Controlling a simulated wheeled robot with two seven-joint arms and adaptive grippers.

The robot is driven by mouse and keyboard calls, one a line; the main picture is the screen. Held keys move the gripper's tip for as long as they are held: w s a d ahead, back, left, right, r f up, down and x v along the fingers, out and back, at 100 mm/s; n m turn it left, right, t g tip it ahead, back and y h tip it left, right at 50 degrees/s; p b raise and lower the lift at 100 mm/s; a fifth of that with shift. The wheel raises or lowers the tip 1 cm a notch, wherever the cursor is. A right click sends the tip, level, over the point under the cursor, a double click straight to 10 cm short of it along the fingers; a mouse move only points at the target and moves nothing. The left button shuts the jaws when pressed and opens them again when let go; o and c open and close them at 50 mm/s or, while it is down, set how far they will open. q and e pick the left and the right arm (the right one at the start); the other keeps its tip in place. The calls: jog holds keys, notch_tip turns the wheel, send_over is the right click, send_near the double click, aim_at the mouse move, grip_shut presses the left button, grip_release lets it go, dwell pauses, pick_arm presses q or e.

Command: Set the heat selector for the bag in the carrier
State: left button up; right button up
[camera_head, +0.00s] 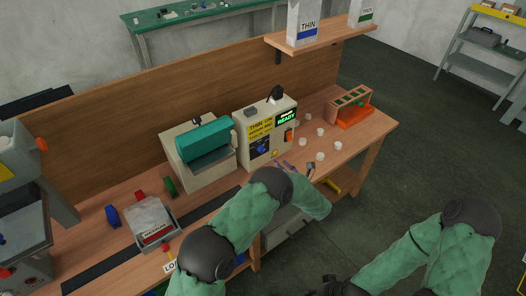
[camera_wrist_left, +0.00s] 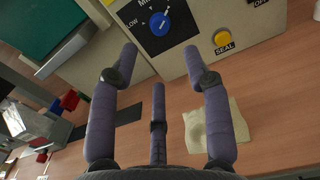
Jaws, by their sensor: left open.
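The heat selector is a blue knob (camera_wrist_left: 160,23) on a black dial, with LOW at its left and a partly cut-off word above. In the head view the same knob (camera_head: 262,147) is on the front of the beige sealer (camera_head: 281,140). A bag (camera_head: 149,217) with a red-banded label, seemingly MEDIUM, lies in the grey carrier (camera_head: 176,238).
A yellow SEAL button (camera_wrist_left: 222,39) is right of the dial. A pale cloth-like piece (camera_wrist_left: 215,126) lies on the bench below. A yellow chart (camera_head: 260,129) and green READY display (camera_head: 286,118) are above. Small white cups (camera_head: 320,156) and an orange rack (camera_head: 354,117) stand right.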

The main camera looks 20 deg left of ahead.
aim_at(263, 151)
pick_arm(q)
jog(key=b+x, duration=0.2)
jog(key=x, duration=0.7)
jog(key=shift+w+a, duration=0.25)
jog(key=shift+a, duration=0.1)
grip_shut()
